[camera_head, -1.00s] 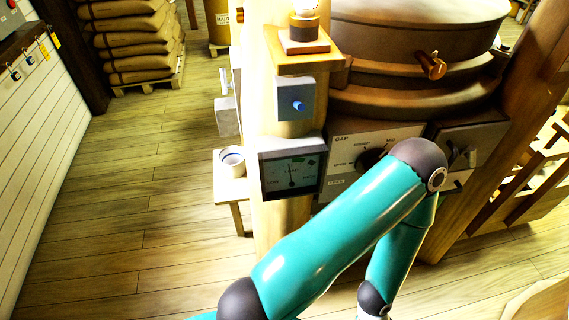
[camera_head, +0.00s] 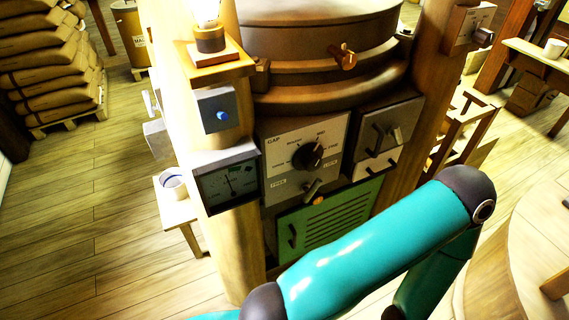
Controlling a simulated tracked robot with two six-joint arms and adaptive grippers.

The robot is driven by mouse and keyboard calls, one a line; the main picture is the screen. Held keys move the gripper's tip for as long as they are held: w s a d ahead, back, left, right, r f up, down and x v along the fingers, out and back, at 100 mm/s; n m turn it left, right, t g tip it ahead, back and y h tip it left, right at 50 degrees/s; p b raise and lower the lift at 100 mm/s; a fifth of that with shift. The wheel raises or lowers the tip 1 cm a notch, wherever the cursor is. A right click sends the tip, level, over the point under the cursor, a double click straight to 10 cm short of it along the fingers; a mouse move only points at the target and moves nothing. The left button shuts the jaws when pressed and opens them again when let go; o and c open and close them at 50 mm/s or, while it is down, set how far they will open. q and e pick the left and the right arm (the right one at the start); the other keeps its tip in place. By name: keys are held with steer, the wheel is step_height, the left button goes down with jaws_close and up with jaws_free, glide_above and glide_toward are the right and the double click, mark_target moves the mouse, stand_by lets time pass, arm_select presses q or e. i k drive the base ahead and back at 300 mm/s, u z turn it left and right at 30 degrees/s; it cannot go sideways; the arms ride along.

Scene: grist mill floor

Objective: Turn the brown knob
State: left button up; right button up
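A dark round knob (camera_head: 309,155) with a pointer sits on the pale GAP panel (camera_head: 280,141) of the mill, with printed marks around it. It looks black or very dark brown; I cannot tell which. A copper-brown handle (camera_head: 345,57) sticks out from the round mill casing (camera_head: 310,32) above. A small brass-coloured lever (camera_head: 313,192) is below the dark knob. One teal arm of mine crosses the lower right, in front of and below the panel, and does not cover the dark knob. Neither gripper is in view.
A grey box with a blue button (camera_head: 222,115) and a gauge (camera_head: 229,184) are on the left post. A grey panel with handles (camera_head: 385,139) is right of the dark knob. A green louvred panel (camera_head: 330,219) is below. A stool with a mug (camera_head: 173,185) stands left.

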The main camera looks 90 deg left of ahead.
mark_target(482, 38)
steer(key=z, duration=0.25)
steer(key=i, duration=1.15)
steer(key=u, duration=1.75)
steer(key=i, duration=0.25)
steer(key=u, duration=2.05)
steer(key=k, duration=0.45)
steer(key=u, duration=0.6)
steer(key=i, duration=0.5)
steer(key=u, duration=0.25)
